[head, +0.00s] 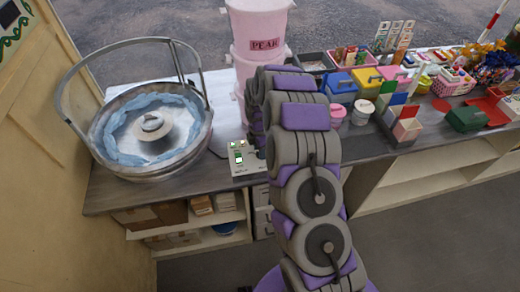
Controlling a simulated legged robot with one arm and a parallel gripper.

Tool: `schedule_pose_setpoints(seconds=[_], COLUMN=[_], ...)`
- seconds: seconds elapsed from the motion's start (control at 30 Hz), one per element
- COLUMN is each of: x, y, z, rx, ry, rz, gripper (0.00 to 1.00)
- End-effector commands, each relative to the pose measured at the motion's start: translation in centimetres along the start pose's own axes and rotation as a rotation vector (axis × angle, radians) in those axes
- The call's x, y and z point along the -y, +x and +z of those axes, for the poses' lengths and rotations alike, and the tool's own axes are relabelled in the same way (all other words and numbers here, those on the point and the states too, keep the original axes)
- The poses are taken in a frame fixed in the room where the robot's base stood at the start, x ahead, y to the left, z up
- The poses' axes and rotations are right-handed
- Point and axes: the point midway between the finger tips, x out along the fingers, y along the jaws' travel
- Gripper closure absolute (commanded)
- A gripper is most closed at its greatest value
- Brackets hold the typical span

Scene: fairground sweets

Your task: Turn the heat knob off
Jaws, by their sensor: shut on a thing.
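The control box (245,158) is a small pale box with green lights and switches, on the wooden counter beside the candyfloss machine. The machine is a wide metal bowl (200,139) with pale blue floss around its inside and a round spinner head (151,124) in the middle. My arm bends over the counter from the front. My gripper (257,147) reaches down at the right side of the control box and is mostly hidden behind my arm. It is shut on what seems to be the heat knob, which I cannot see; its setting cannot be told.
To the right are coloured boxes (368,78), lidded pink pots (361,112) and a green box (467,119). A metal hoop (66,113) rises over the bowl. Shelves with cartons (172,212) are below the counter.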

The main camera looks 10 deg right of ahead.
Motion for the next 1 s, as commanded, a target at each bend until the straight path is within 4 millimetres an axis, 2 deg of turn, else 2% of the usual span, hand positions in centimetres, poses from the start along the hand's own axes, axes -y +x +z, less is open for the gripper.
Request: schedule_pose_setpoints(seconds=[0.37,0.4,0.6,0.63,0.87,1.0], x=[-0.27,-0.27,-0.15,-0.13,-0.07,-0.08], y=[-0.19,-0.20,-0.13,-0.13,-0.13,-0.96], z=[0.07,0.07,0.04,0.04,0.02,0.02], rx=[0.003,0.003,0.002,0.002,0.002,0.002], ry=[-0.004,-0.004,-0.004,-0.003,-0.003,-0.003], rz=[0.008,0.008,0.005,0.005,0.003,0.004], gripper=[0.91,0.57,0.38,0.35,0.35,0.35])
